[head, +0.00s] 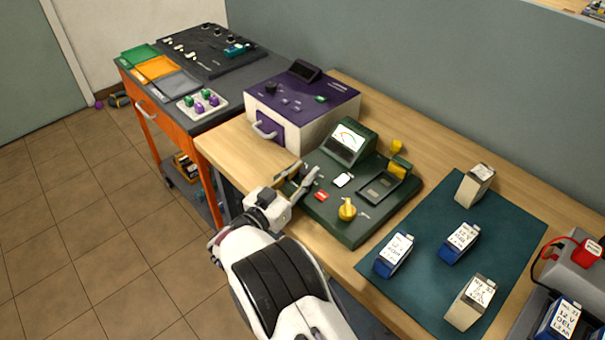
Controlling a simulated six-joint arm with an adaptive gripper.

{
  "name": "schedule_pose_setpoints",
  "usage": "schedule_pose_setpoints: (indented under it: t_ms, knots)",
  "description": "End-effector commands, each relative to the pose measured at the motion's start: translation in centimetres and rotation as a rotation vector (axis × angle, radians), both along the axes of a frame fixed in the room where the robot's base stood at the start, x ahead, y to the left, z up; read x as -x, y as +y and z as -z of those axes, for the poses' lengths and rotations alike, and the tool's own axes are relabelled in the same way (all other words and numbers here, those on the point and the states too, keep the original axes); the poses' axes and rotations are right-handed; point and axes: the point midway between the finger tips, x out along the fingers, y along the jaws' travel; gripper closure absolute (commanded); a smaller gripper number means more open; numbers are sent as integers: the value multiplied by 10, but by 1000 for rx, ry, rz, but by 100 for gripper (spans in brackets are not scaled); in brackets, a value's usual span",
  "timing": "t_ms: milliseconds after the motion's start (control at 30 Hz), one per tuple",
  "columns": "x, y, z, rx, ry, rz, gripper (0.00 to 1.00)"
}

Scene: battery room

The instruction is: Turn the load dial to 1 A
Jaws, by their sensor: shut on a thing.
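The green battery tester (333,226) stands on the wooden bench, with a tilted meter screen (348,138) at its back. My gripper (301,178) is at the tester's left front part, reaching in from the front left. It is shut on what seems to be the load dial; the fingers hide that dial, so its pointer and scale cannot be read. A yellow knob (347,209) stands at the tester's front right, apart from my gripper. A red button (321,196) and a small white label (343,180) lie between them.
A purple and cream box (305,103) with a handle stands behind the tester. A teal mat (420,291) on the right bears several blue and cream batteries. An orange cart (146,118) with trays is at the left.

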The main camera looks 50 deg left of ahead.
Motion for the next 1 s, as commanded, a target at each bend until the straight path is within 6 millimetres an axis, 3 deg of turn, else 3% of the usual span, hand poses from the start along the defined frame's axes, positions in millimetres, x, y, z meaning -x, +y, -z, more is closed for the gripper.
schedule_pose_setpoints:
  t_ms: [200,233,300,767,1000]
  knots:
    - [-1,0,-3,-4,-3,1,97]
    - [-1,0,-3,-4,-3,1,73]
    - [-1,0,-3,-4,-3,1,58]
    - [3,0,0,0,-1,-1,58]
    - [20,-3,0,1,-1,-2,58]
